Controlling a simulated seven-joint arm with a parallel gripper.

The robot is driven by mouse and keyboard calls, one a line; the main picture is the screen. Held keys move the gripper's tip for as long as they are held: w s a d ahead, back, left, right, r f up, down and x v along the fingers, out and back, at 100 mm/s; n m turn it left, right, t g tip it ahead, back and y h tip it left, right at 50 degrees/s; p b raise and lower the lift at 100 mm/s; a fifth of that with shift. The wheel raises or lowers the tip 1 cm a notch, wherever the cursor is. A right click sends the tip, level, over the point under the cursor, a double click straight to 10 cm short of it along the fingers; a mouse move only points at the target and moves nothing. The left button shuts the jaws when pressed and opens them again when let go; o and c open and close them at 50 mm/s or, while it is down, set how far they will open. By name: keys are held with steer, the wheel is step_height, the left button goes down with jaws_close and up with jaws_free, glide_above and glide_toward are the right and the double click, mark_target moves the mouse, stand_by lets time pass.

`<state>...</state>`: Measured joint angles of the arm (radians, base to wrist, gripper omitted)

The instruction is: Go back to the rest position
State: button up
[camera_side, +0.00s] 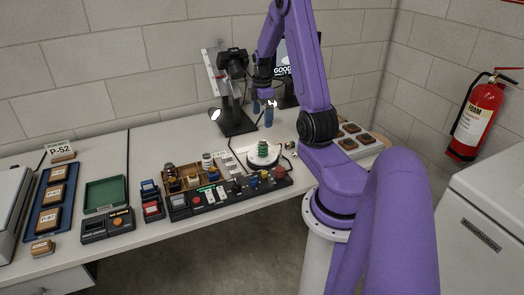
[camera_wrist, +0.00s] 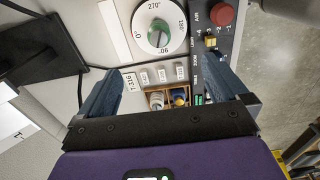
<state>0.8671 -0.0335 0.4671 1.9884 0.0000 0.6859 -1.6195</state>
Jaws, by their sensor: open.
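My purple arm is bent over the back of the white bench. In the side view my gripper (camera_side: 262,111) hangs with its blue fingers pointing down, above the bench and behind the turntable. In the wrist view my gripper (camera_wrist: 163,66) shows two blue fingers spread wide with nothing held between them. The round white turntable (camera_side: 263,158) carries a green object (camera_side: 263,150). In the wrist view the turntable (camera_wrist: 146,42) has degree marks, with the green object (camera_wrist: 159,33) at its middle, beyond the fingertips.
A camera on a black stand (camera_side: 236,116) is close left of my gripper. A wooden compartment box (camera_side: 178,170) and a control panel (camera_side: 236,190) lie in front. A green tray (camera_side: 105,194) and a blue rack (camera_side: 51,198) are at left. A tray of brown blocks (camera_side: 350,136) is at right.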

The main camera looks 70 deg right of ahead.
step_height(320, 180, down, 6)
stand_by(0.4)
steer(key=shift+r, duration=0.1)
stand_by(0.5)
step_height(320, 180, up, 9)
steer(key=w+a+r+n, duration=0.1)
steer(key=w+a+r, duration=0.1)
steer(key=a, duration=1.2)
steer(key=w+a+r+n, duration=0.1)
steer(key=w+a+r, duration=0.15)
steer(key=a, duration=1.05)
steer(key=s+a, duration=0.7)
steer(key=s, duration=0.3)
steer(key=s+a+r+n, duration=0.1)
steer(key=s+a, duration=0.6)
steer(key=s, duration=0.3)
steer(key=shift+r+n, duration=0.3)
